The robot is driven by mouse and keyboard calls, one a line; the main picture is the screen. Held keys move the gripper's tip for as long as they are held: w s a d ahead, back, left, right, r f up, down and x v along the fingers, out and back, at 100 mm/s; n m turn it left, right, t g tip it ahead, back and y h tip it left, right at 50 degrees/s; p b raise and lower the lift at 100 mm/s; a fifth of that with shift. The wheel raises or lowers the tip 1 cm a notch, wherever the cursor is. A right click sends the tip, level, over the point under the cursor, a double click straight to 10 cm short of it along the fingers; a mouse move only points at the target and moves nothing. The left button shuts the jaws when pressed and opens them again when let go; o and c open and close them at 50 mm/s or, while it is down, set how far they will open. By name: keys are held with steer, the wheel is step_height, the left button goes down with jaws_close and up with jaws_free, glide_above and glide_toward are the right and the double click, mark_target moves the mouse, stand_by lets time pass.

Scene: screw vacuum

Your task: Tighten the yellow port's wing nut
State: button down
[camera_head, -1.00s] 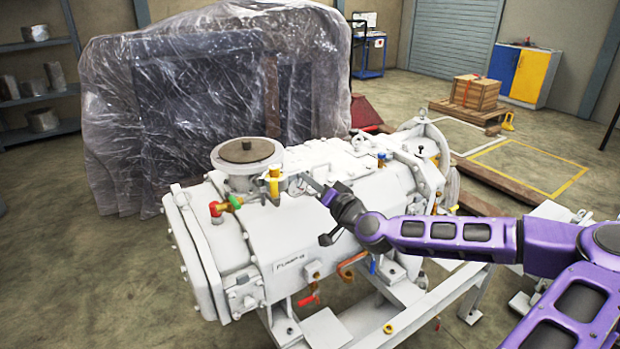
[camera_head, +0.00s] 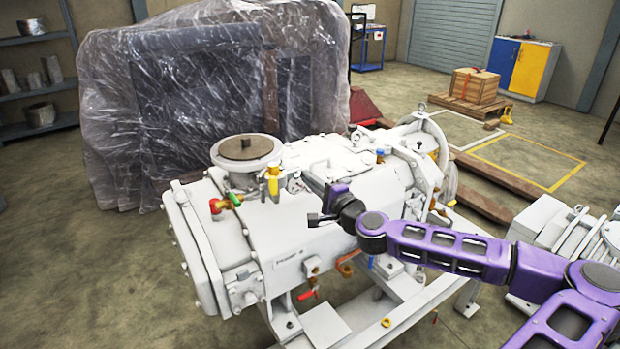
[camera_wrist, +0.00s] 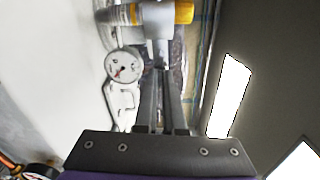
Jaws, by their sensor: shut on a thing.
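The yellow port (camera_head: 273,178) stands on top of the white pump, just right of the large round flange. It also shows in the wrist view (camera_wrist: 184,12) at the top edge, beside a pale clamp part (camera_wrist: 158,25). My gripper (camera_head: 305,176) reaches in from the right, with its fingertips beside the port. In the wrist view my two dark fingers (camera_wrist: 161,72) are close together and meet at the clamp. They are shut on the port's wing nut, which is small and mostly hidden between the fingertips.
A round gauge (camera_wrist: 123,66) sits close beside my fingers. A plastic-wrapped load (camera_head: 215,90) fills the space behind the pump (camera_head: 330,235).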

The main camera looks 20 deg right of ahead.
steer(key=shift+f+m, duration=0.1)
steer(key=shift+m, duration=2.1)
steer(key=shift+p, duration=0.3)
steer(key=c, duration=1)
jaws_free()
steer(key=shift+s, duration=0.1)
steer(key=s+d+p, duration=0.3)
steer(key=s+p, duration=0.1)
steer(key=s, duration=1.3)
